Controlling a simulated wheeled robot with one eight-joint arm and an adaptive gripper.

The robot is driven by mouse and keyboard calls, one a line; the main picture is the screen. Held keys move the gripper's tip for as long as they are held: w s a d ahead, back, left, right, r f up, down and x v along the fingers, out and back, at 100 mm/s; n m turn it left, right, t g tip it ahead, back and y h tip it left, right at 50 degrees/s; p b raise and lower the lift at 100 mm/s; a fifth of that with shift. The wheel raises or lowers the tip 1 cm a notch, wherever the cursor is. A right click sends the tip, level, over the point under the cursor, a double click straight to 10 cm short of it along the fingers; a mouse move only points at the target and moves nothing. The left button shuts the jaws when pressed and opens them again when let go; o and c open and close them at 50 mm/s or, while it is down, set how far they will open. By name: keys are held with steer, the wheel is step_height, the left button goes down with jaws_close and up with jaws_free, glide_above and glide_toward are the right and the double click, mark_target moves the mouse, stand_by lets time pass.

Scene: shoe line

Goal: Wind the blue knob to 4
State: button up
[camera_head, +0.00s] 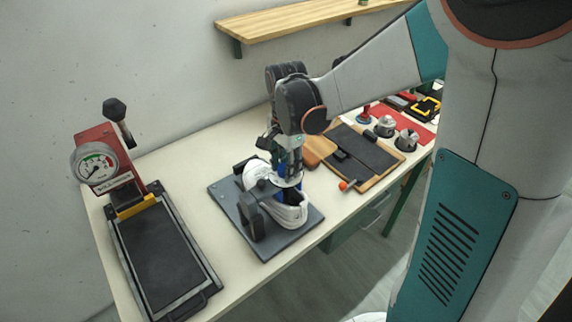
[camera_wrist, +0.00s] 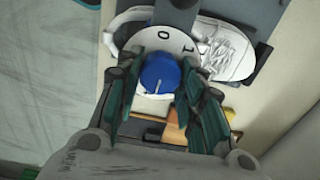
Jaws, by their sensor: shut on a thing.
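The blue knob (camera_wrist: 160,72) sits between the two teal-padded fingers of my gripper (camera_wrist: 162,88) in the wrist view, and the fingers are shut on it. A short pale line shows on the knob's lower part, toward the bottom of the picture. A white dial (camera_wrist: 152,39) lies around the knob, with 0 and 1 readable on its upper side; its other marks are hidden by the fingers and knob. In the head view, my gripper (camera_head: 287,165) points down over the fixture, and only bits of blue show under it. A white shoe (camera_head: 290,213) sits below the dial on a grey plate (camera_head: 224,200).
A press with a gauge (camera_head: 95,168) and black bed (camera_head: 162,257) stands at the left. To the right are a wooden board with a black mat (camera_head: 372,150), a small orange-tipped lever (camera_head: 343,186), metal knobs (camera_head: 407,139) and a red mat (camera_head: 410,122). A wooden shelf (camera_head: 290,22) is above.

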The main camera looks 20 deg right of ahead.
steer(key=shift+m, duration=0.8)
steer(key=o, duration=1.1)
step_height(320, 180, up, 12)
steer(key=shift+s, duration=0.1)
